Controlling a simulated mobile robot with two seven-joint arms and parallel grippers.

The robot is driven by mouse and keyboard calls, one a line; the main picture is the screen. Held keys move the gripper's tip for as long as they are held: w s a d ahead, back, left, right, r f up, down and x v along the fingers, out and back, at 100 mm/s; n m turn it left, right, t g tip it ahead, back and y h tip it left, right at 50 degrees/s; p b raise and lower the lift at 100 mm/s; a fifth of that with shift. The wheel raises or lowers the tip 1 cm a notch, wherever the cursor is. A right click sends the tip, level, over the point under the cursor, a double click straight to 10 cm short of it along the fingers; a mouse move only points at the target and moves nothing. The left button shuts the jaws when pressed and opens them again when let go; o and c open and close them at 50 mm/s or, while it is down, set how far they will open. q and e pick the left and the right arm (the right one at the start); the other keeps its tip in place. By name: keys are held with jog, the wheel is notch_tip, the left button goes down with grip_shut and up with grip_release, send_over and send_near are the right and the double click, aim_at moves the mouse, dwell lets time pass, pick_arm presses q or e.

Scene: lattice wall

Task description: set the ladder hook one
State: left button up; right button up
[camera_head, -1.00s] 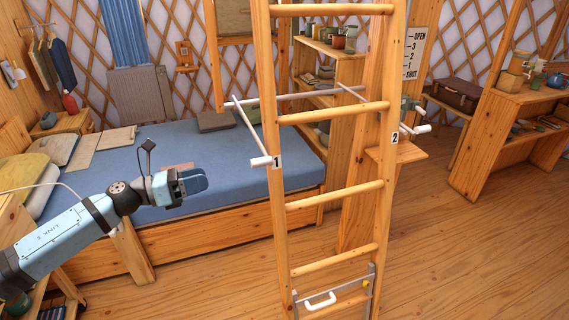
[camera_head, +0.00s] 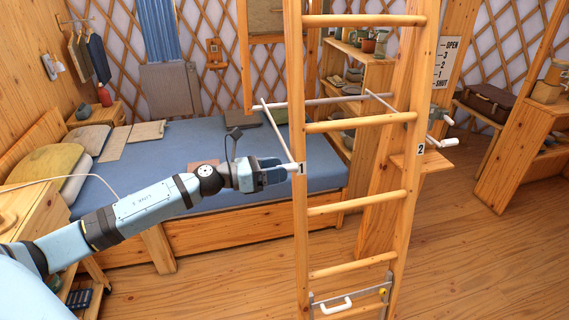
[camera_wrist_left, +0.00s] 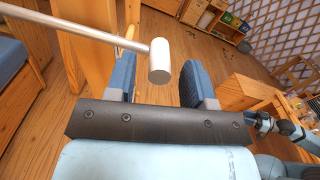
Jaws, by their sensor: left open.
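Ladder hook one is a thin grey rod (camera_head: 275,128) with a white cylindrical grip (camera_wrist_left: 159,62), beside the label 1 on the ladder's left upright (camera_head: 298,215). My left gripper (camera_head: 284,172) is open at this grip, which it partly hides in the head view. In the left wrist view the white grip stands between the two blue fingers (camera_wrist_left: 158,84), with a gap visible on the right. The rod runs off to the upper left there. Blue and dark parts of my right arm show at that view's lower right, but its fingers are not clear.
Hook two's white grip (camera_head: 440,143) sticks out past the label 2 on the right upright. A lever sign (camera_head: 446,62) hangs behind it. The blue bed (camera_head: 150,180) lies left of the ladder. The wooden floor (camera_head: 470,260) at right is clear.

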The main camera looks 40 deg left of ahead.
pick_arm(q)
jog(key=shift+x, duration=0.9)
jog(key=shift+w+d, duration=0.2)
jog(key=shift+c, duration=0.5)
grip_shut()
jog(key=shift+f, duration=0.1)
